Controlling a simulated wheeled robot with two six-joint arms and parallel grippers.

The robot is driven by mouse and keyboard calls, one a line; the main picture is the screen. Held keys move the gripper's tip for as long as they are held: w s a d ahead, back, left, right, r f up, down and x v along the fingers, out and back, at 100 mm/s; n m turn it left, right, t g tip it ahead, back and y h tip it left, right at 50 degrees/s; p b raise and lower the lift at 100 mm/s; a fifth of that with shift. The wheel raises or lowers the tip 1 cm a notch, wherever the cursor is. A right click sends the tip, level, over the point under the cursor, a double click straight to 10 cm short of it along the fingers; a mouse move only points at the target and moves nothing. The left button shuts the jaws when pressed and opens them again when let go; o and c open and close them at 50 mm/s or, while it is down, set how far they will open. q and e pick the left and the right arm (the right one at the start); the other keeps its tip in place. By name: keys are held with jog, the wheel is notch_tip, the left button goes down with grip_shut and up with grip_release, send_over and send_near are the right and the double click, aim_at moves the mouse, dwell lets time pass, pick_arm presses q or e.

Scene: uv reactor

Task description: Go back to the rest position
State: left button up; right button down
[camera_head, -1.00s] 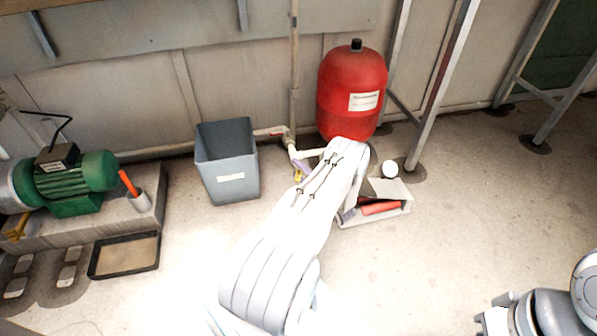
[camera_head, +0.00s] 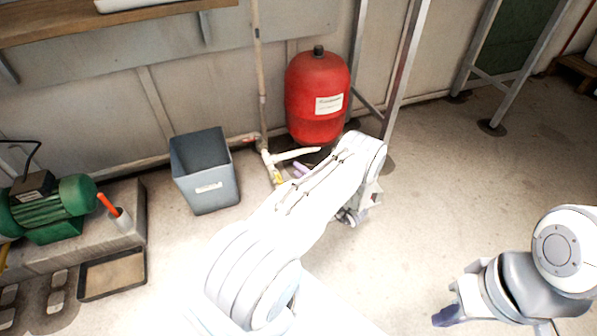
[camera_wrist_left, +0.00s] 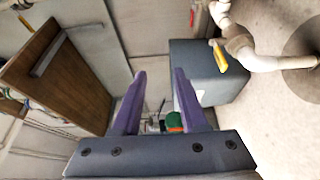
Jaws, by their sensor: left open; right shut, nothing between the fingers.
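My left arm reaches across the middle of the head view, and its wrist covers most of the gripper. Purple fingertips of my left gripper (camera_head: 300,170) show beside the pipe below the red tank. In the left wrist view my left gripper (camera_wrist_left: 160,73) has its two purple fingers apart with nothing between them. My right gripper (camera_head: 446,316) is at the lower right of the head view, shut and empty above bare floor.
A grey bin (camera_head: 206,180) stands left of the pipe valve (camera_head: 278,178). The red tank (camera_head: 318,98) stands behind my left wrist. A green motor (camera_head: 50,205) sits on a plinth at left. A wooden shelf (camera_head: 60,24) is top left. Floor at right is clear.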

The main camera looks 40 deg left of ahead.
dwell(0.3)
